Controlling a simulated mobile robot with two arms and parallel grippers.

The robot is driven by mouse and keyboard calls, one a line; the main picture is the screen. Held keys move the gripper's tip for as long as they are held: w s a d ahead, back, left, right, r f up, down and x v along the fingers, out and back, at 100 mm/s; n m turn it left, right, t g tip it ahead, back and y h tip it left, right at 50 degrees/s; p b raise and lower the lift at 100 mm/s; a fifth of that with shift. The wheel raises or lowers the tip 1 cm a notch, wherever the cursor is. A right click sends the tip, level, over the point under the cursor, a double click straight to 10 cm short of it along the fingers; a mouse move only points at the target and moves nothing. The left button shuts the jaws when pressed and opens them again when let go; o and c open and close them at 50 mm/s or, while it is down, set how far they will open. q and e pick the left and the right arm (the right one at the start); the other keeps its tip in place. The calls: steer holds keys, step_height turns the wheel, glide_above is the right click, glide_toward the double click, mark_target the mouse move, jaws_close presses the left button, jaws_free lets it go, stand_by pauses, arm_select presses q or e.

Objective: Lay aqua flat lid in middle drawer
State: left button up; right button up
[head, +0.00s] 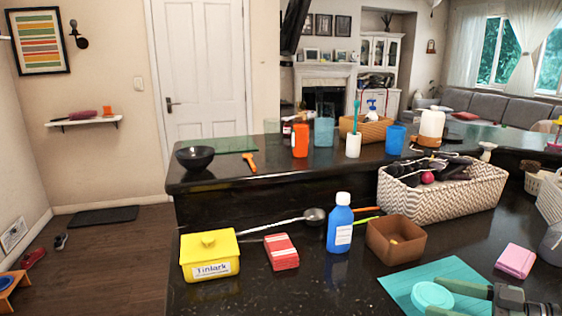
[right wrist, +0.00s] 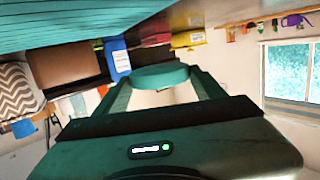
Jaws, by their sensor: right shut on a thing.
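The aqua flat lid (head: 432,295) is round and shows at the lower right of the head view, over or on the teal mat. My right gripper (head: 443,299) reaches in from the lower right and is shut on the lid. In the right wrist view the lid (right wrist: 160,75) sits between the two fingertips of the gripper (right wrist: 160,86). I cannot tell whether the lid touches the mat. No drawer shows in either view. My left gripper is not in view.
The teal mat (head: 455,272) lies on the dark counter. Near it are a brown box (head: 383,247), a blue bottle (head: 340,232), a pink cloth (head: 516,260) and a woven basket (head: 436,207). A yellow tin (head: 209,264) and red napkins (head: 282,255) stand farther left.

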steer(key=s+a+f, duration=0.1)
steer(key=s+a, duration=0.1)
steer(key=a, duration=0.2)
steer(key=s+a+f, duration=0.1)
steer(key=s+a, duration=0.2)
steer(key=a, duration=0.1)
steer(key=s+a+f+p, duration=0.1)
steer(key=s+a+f, duration=0.1)
steer(key=s+a, duration=0.1)
steer(key=shift+s+a, duration=0.25)
steer(key=shift+a, duration=0.55)
steer(key=shift+s+f, duration=0.1)
steer(key=shift+s, duration=0.05)
